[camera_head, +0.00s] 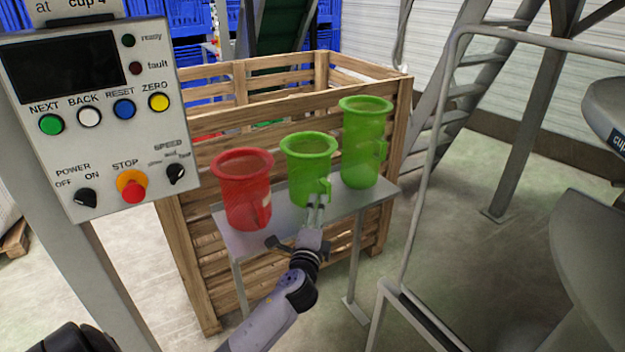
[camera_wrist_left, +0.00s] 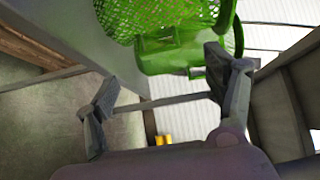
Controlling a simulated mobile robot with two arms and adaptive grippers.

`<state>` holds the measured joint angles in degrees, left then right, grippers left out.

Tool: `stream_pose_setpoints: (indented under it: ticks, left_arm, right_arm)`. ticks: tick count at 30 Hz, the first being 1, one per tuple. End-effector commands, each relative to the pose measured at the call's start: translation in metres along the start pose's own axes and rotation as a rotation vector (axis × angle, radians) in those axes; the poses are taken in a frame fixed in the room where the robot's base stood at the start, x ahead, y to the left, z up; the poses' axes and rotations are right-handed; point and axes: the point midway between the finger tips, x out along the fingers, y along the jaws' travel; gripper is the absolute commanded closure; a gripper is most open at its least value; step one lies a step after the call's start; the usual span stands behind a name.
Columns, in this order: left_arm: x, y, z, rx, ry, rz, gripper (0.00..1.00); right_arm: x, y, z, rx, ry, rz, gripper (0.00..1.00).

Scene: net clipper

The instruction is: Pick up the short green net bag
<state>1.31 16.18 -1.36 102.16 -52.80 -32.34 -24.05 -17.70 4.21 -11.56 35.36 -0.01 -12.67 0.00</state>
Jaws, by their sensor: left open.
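The short green net bag (camera_head: 308,165) stands upright on a small grey metal table (camera_head: 280,235), in the middle of a row of three. A grip on its near side faces my left gripper (camera_head: 315,208). The gripper is open, close in front of the bag. In the left wrist view, the green mesh and grip (camera_wrist_left: 175,55) lie just beyond the open fingers (camera_wrist_left: 155,88), nearer the right finger. I cannot tell whether they touch. My right gripper is not in view.
A red net bag (camera_head: 245,190) stands to the left and a taller green one (camera_head: 364,145) to the right. A wooden crate (camera_head: 190,225) is behind the table. A control panel (camera_head: 90,110) is at left, a metal rail (camera_head: 420,170) at right.

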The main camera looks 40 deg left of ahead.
Motion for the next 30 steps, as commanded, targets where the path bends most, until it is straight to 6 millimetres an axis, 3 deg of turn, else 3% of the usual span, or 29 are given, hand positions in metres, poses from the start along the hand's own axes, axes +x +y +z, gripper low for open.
stream_pose_setpoints:
  ticks: [4,13,21,30]
  left_arm:
    - [0.029,-0.001,0.000,-0.001,0.000,-0.001,0.23]
    - [0.051,0.000,-0.001,-0.001,0.001,0.000,0.23]
    - [0.088,0.002,-0.002,0.001,0.001,0.000,0.23]
    - [0.097,0.003,-0.002,-0.001,0.002,0.001,0.23]
  right_arm:
    - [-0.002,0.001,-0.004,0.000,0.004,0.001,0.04]
    - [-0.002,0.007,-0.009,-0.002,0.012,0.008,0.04]
    - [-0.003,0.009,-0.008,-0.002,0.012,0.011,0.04]
    - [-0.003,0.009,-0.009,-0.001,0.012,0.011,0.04]
